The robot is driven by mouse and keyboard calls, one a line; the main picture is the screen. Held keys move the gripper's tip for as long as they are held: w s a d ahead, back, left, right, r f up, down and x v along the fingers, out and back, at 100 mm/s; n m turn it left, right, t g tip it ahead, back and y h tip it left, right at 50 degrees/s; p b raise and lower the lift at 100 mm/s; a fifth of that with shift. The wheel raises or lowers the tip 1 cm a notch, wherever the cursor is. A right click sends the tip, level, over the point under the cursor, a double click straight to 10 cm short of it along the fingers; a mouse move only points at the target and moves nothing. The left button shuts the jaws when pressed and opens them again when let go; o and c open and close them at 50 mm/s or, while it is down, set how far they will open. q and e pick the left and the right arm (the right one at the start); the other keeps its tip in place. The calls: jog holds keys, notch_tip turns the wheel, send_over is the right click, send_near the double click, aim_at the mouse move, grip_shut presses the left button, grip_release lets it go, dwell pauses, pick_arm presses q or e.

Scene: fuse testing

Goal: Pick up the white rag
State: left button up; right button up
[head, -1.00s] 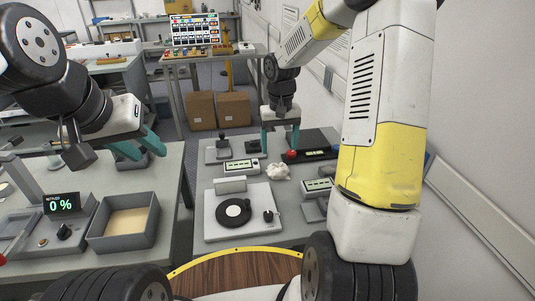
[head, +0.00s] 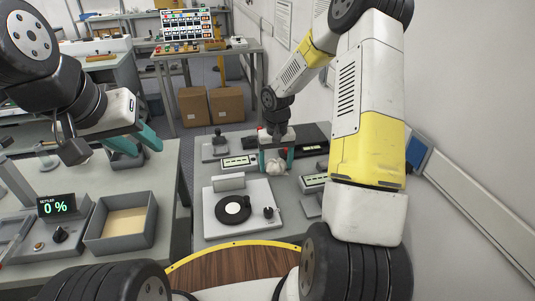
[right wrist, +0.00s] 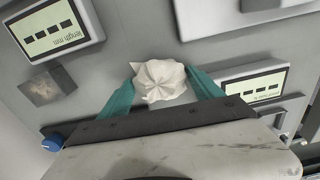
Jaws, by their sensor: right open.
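The white rag (head: 277,167) is a small crumpled cloth on the grey table at the right. In the right wrist view the rag (right wrist: 160,82) lies between the fingertips of my right gripper (right wrist: 160,88). My right gripper (head: 275,162) is open, with one teal finger on each side of the rag. I cannot tell whether the fingers touch it. My left gripper (head: 140,142) hangs over the left table, its teal fingers spread apart and nothing seen between them.
A white device with a black disc (head: 234,209) stands in front. A grey bin (head: 122,222) stands on the left table.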

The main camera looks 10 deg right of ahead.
aim_at(276, 162)
jog(key=c, duration=1.1)
jog(key=shift+r, duration=0.15)
jog(key=shift+r, duration=0.7)
jog(key=shift+s+r, duration=0.2)
jog(key=shift+r, duration=0.9)
jog(key=s, duration=1)
jog(key=s+r, duration=0.1)
jog(key=s, duration=0.4)
jog(key=shift+s+d, duration=0.15)
jog(key=shift+s, duration=0.2)
